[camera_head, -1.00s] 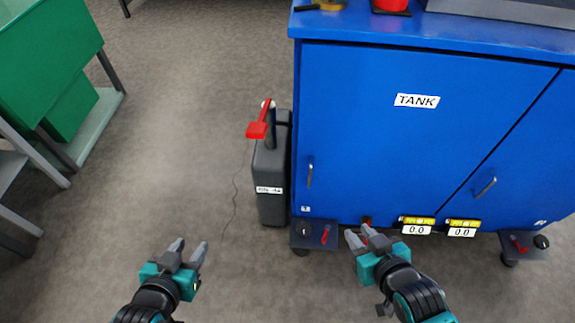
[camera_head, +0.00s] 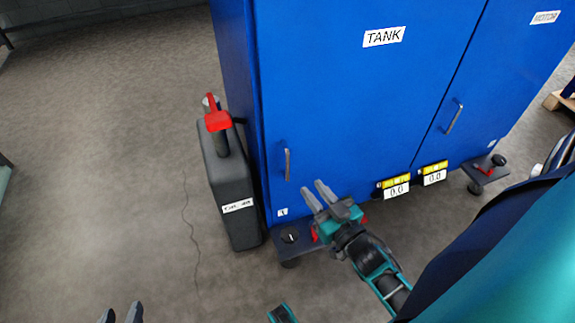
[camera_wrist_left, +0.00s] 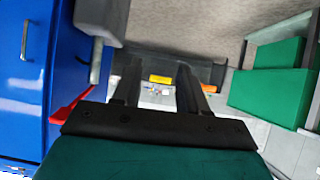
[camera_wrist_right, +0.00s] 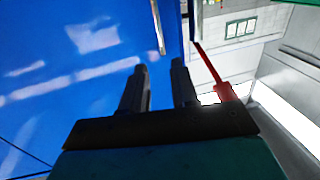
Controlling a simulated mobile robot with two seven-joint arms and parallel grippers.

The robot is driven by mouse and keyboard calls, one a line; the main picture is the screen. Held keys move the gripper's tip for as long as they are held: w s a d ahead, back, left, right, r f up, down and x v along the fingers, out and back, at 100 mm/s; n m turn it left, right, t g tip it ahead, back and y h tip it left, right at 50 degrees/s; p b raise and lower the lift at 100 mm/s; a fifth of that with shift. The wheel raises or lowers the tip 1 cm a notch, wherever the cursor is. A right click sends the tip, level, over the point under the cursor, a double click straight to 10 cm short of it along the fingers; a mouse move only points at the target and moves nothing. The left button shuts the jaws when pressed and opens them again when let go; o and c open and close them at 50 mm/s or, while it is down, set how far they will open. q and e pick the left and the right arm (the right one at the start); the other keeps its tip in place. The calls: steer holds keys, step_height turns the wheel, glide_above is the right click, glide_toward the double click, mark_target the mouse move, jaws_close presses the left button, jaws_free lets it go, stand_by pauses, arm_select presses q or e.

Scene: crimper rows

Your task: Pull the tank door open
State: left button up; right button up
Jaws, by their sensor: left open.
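The tank door (camera_head: 350,110) is a blue cabinet door with a white TANK label (camera_head: 384,36), and it looks shut. Its upright metal handle (camera_head: 287,165) is near the door's left edge. My right gripper (camera_head: 319,193) is in front of the door's lower left, just right of and below the handle. Its fingers are apart with nothing between them; the right wrist view shows the handle (camera_wrist_right: 158,27) beyond the fingertips. My left gripper (camera_head: 121,314) is at the bottom edge of the head view, far from the door, open and empty.
A dark grey case (camera_head: 229,190) with a red lever (camera_head: 217,121) stands against the cabinet's left side. A second blue door with its own handle (camera_head: 454,117) is to the right. Yellow-topped displays (camera_head: 396,186) sit along the cabinet's bottom. Floor to the left is clear.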

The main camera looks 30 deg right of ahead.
mark_target(289, 160)
steer(key=w+b, duration=0.1)
steer(key=w, duration=0.4)
steer(key=w+b, duration=0.1)
steer(key=w, duration=0.4)
steer(key=shift+w+d, duration=0.2)
steer(key=shift+w, duration=0.2)
steer(key=shift+w+r+b, duration=0.1)
steer(key=shift+w+b, duration=0.2)
steer(key=shift+w, duration=0.5)
jaws_close()
